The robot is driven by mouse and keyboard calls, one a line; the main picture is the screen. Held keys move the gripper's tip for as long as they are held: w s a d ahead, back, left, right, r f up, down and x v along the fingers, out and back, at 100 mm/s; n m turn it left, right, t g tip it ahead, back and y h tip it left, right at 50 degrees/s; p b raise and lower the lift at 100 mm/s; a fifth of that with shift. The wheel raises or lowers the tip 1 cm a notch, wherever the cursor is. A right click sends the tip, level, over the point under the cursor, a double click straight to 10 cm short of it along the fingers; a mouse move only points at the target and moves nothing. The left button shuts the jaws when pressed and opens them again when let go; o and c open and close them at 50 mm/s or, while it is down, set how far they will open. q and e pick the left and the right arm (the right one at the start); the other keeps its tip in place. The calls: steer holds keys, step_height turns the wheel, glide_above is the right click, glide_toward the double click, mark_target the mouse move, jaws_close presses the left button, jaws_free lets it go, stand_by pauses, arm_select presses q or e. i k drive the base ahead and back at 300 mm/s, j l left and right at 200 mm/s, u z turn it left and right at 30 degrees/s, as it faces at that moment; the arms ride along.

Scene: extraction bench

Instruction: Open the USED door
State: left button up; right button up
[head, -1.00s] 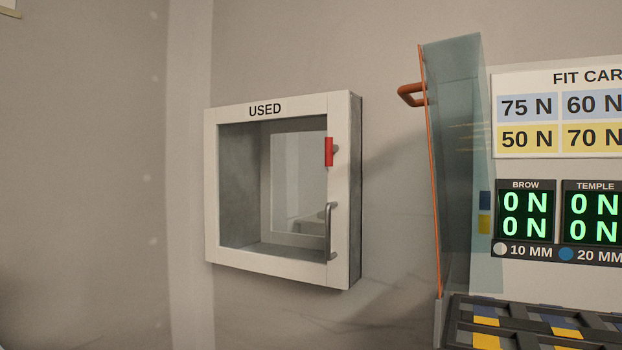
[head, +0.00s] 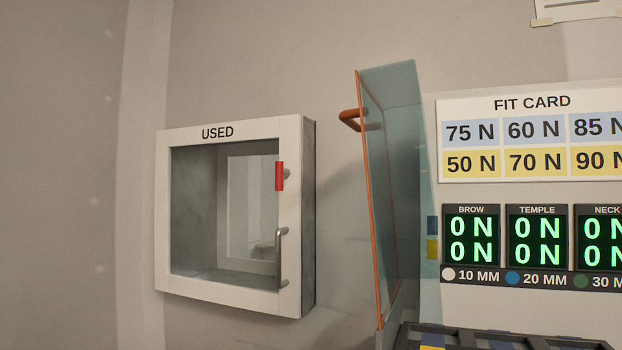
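The USED door (head: 292,220) is the white-framed glass front of a wall cabinet (head: 309,215) at the left of the head view. It looks shut. A vertical grey bar handle (head: 278,258) sits at the lower right of the door. A red latch piece (head: 280,176) stands upright above the handle, on the door's right side. Through the glass the cabinet interior looks empty, with a pale panel at the back. Neither of my grippers shows in the head view.
Right of the cabinet, a tinted clear panel (head: 400,180) with an orange edge and orange handle (head: 350,120) stands out from the wall. Beyond it are a FIT CARD (head: 532,103), force displays (head: 537,237) and a dark tray (head: 470,337). Bare wall lies left of the cabinet.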

mark_target(286, 302)
steer(key=j+z, duration=0.45)
steer(key=k+j+z, duration=0.1)
steer(key=j+z, duration=0.2)
steer(key=z, duration=0.15)
steer(key=k+j+z, duration=0.1)
steer(key=j+z, duration=0.25)
steer(key=z, duration=0.15)
